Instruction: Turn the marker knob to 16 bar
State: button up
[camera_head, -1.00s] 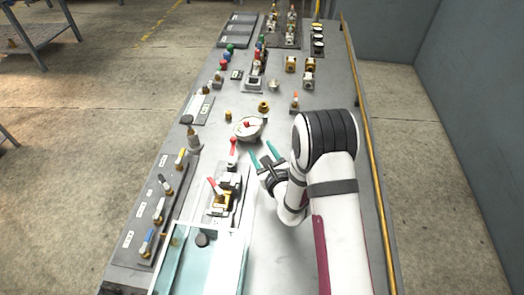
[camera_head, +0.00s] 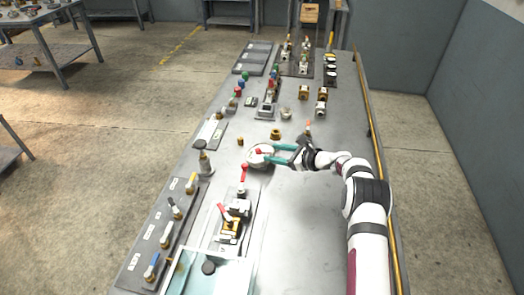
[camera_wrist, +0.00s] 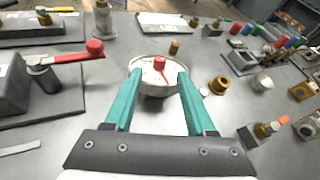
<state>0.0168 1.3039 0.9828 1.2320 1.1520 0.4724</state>
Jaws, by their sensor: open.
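A round white-faced gauge (camera_head: 253,160) stands on the grey bench in front of my gripper; it also shows in the wrist view (camera_wrist: 147,78). A red marker knob (camera_wrist: 159,62) stands up at the middle of its face, with a thin red pointer below it slanting down to the right. The scale figures are too small to read. My gripper (camera_wrist: 158,78) is open, its two teal fingers reaching over the near part of the gauge, one on each side of the knob. The knob stands apart from both fingers. In the head view my gripper (camera_head: 275,155) comes in from the right.
A red-handled valve (camera_wrist: 70,57) stands left of my gripper. A brass nut (camera_wrist: 219,85) and an orange-tipped fitting (camera_wrist: 264,131) are on the right. A grey cone-like post (camera_head: 204,162) stands left of the gauge. The bench between gauge and right rail is mostly clear.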

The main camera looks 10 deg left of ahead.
aim_at(260, 150)
jog(key=x, duration=0.6)
grip_shut()
